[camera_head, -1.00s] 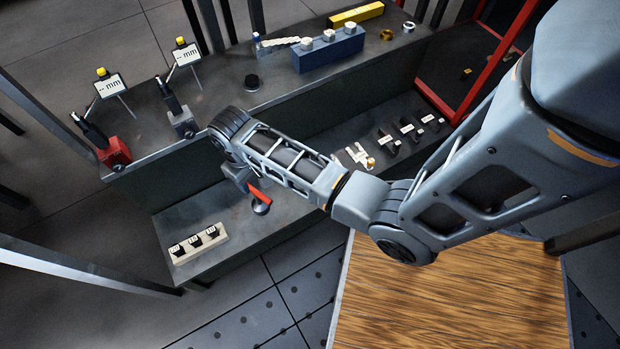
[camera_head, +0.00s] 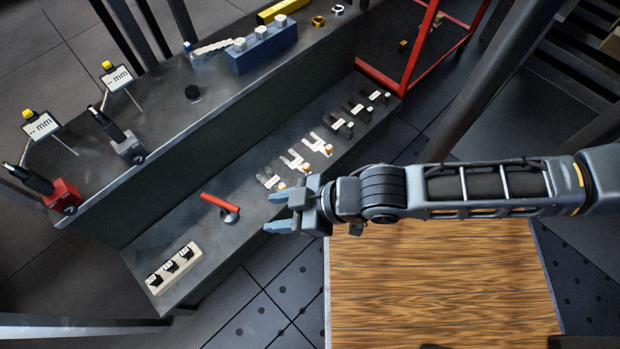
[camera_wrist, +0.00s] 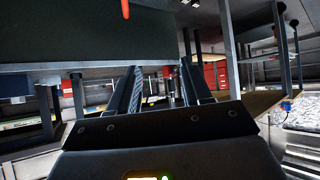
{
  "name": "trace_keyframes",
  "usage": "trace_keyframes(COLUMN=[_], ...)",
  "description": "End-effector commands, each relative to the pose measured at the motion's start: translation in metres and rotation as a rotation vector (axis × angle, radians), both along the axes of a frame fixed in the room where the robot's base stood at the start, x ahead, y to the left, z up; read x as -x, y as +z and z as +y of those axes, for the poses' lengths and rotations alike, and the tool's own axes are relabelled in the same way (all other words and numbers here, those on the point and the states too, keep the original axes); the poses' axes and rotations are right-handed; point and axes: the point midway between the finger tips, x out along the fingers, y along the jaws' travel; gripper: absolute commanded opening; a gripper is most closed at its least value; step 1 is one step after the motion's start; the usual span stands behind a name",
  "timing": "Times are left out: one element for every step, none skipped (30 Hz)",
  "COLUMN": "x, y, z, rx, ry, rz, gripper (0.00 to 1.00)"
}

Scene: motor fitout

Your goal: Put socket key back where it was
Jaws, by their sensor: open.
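A tool with a red bar handle and a round grey part, which looks like the socket key (camera_head: 219,203), is on the lower grey shelf. My gripper (camera_head: 272,212) is right of it, at the shelf's front edge. Its two fingers point left, toward the tool, and are spread with nothing between them. A clear gap separates fingertips and tool. In the wrist view both fingers of my gripper (camera_wrist: 160,85) stand apart and empty. A red tip (camera_wrist: 125,10) shows at the top there; I cannot tell for sure that it is the handle.
The lower shelf (camera_head: 185,220) also bears a pale block with black pieces (camera_head: 174,268) and several small labelled holders (camera_head: 318,144). The upper bench holds gauge stands (camera_head: 122,140) and a blue block (camera_head: 262,48). A wooden surface (camera_head: 430,290) lies below my arm.

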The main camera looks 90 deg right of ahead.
Motion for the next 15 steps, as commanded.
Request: trace_keyframes(x=[0.013,0.018,0.025,0.029,0.034,0.038,0.041,0.044,0.048,0.049,0.051,0.053,0.054,0.054,0.055], y=[0.021,0.035,0.053,0.067,0.08,0.097,0.11,0.121,0.134,0.143,0.151,0.159,0.164,0.168,0.172], z=[0.006,0.009,0.012,0.015,0.017,0.02,0.022,0.024,0.025,0.026,0.027,0.028,0.029,0.029,0.029], rx=[0.001,0.003,0.003,0.004,0.004,0.003,0.003,0.002,0.002,0.002,0.001,0.001,0.001,0.001,0.001], ry=[0.018,0.027,0.039,0.048,0.055,0.064,0.07,0.076,0.081,0.085,0.088,0.091,0.093,0.095,0.096], rz=[-0.044,-0.077,-0.119,-0.148,-0.177,-0.216,-0.242,-0.265,-0.293,-0.313,-0.329,-0.347,-0.358,-0.366,-0.375], gripper=[0.49,0.49,0.49,0.49,0.49,0.49,0.49,0.49,0.49,0.49,0.49,0.49,0.49,0.49,0.49])
